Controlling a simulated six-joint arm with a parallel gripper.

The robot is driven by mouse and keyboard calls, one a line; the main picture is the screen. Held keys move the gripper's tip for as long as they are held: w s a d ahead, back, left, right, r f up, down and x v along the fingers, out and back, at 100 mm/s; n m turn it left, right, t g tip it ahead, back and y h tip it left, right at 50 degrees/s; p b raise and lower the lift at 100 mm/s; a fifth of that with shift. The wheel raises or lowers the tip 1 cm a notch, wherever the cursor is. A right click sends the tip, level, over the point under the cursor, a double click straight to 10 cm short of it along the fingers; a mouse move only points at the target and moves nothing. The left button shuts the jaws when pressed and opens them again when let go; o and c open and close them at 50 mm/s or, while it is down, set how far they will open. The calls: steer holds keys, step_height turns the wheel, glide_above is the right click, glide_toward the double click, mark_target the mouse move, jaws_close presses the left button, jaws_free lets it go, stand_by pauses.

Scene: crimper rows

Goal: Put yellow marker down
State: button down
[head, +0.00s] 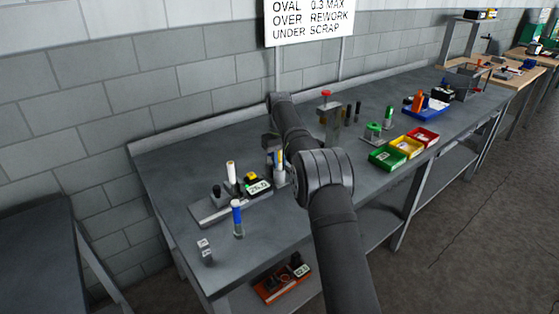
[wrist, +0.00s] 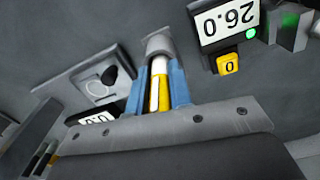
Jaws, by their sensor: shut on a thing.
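The yellow marker (wrist: 163,92), white toward its far end, stands between the blue fingers of my gripper (wrist: 158,88) in the wrist view. My gripper is shut on it. The marker's far end meets a pale grey round cup (wrist: 159,43); I cannot tell how deep it sits in it. In the head view my gripper (head: 279,158) is over the bench, just right of the gauge, with the pale cup (head: 280,174) below it. The marker is only a thin yellow strip there, partly hidden by the fingers.
The gauge (head: 258,187) reads 26.0 and has a yellow button. A white cylinder (head: 231,172) and a blue-and-white cylinder (head: 237,215) stand to the left. Green (head: 386,160), yellow (head: 407,147) and red (head: 424,137) bins are at the right.

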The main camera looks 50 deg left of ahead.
steer(key=shift+f, duration=0.1)
steer(key=c, duration=1.3)
jaws_free()
steer(key=shift+r, duration=3.9)
steer(key=shift+f, duration=0.15)
step_height(320, 180, down, 8)
steer(key=shift+r, duration=0.25)
step_height(320, 180, up, 6)
steer(key=shift+r, duration=0.1)
